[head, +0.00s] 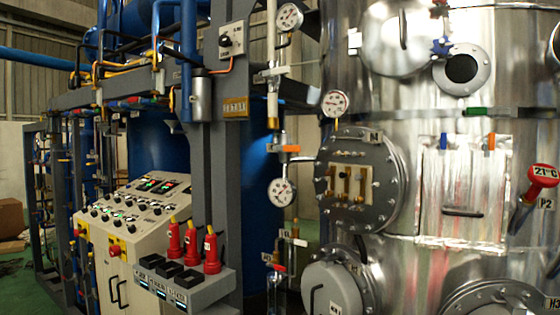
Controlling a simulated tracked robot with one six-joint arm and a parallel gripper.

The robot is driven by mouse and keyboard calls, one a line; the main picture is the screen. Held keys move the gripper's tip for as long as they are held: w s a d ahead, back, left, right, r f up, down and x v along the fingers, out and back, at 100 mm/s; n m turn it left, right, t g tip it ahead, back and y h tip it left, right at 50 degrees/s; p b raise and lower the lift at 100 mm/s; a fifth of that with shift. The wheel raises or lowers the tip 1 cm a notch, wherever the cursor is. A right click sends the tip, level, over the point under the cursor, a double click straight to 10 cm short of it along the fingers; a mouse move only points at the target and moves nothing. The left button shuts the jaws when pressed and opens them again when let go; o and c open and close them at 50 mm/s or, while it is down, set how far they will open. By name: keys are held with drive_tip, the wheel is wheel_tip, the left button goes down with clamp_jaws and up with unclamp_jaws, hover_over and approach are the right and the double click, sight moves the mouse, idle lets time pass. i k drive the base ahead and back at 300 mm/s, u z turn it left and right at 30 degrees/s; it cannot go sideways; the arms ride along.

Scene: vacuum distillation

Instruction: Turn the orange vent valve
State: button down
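Several small orange handles show in the head view. One orange handle (291,149) sits on a thin pipe between two gauges, left of the steel vessel (415,140). Another orange handle (491,141) stands upright on the vessel's silver panel, right of a blue handle (443,141). I cannot tell from this view which is the vent valve, as no label is readable. My gripper is not in view, and nothing is seen touching these handles.
A control console (140,215) with knobs stands at the left, with red bottle-shaped items (191,245) on a grey ledge beside it. Round pressure gauges (282,192) line the piping. A round flange (360,182) and a red thermometer (540,180) jut from the vessel. Green floor shows lower left.

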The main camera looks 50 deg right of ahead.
sight(285, 148)
drive_tip(key=i, duration=0.9)
